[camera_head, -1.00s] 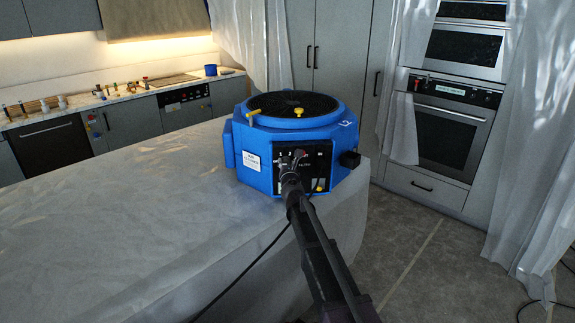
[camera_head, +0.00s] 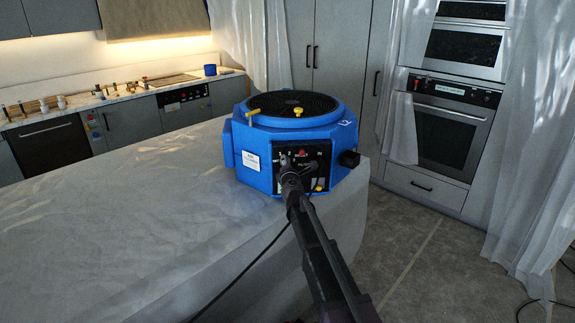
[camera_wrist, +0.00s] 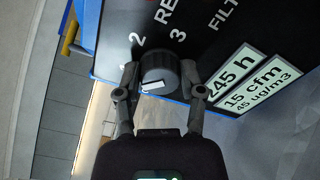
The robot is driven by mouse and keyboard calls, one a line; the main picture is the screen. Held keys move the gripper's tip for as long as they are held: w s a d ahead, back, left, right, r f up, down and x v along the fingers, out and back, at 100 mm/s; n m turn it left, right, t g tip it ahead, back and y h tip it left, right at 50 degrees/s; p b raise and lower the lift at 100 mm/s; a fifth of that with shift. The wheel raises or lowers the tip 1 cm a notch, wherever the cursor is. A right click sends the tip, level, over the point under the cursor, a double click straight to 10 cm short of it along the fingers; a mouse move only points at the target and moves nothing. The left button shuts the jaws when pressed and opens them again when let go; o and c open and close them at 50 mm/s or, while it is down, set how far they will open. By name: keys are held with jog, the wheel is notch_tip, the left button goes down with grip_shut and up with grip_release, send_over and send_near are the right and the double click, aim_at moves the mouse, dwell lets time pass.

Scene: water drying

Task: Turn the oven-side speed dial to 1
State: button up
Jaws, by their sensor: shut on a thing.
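The blue machine (camera_head: 295,145) with a round black grille on top stands on the covered counter, on the oven's side of it. Its black front panel carries the speed dial (camera_wrist: 158,70), a dark round knob with a white mark on its lower part in the wrist view. Printed numbers 2 and 3 show above the knob there; I cannot make out a 1. My gripper (camera_wrist: 160,78) is shut on the dial, one finger on each side. In the head view my gripper (camera_head: 288,168) reaches the panel's left part and covers the dial.
A red knob (camera_head: 303,153) sits on the panel just right of my gripper. The counter (camera_head: 130,215) is draped in a pale sheet and clear to the left. The oven (camera_head: 450,130) and hanging plastic sheets (camera_head: 530,170) are at the right. A black cable (camera_head: 245,272) crosses the counter.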

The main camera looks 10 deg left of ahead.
jog(key=shift+w+m, duration=0.1)
jog(key=shift+m, duration=1.1)
jog(key=o, duration=1.2)
jog(key=shift+c, duration=0.2)
jog(key=v, duration=1.2)
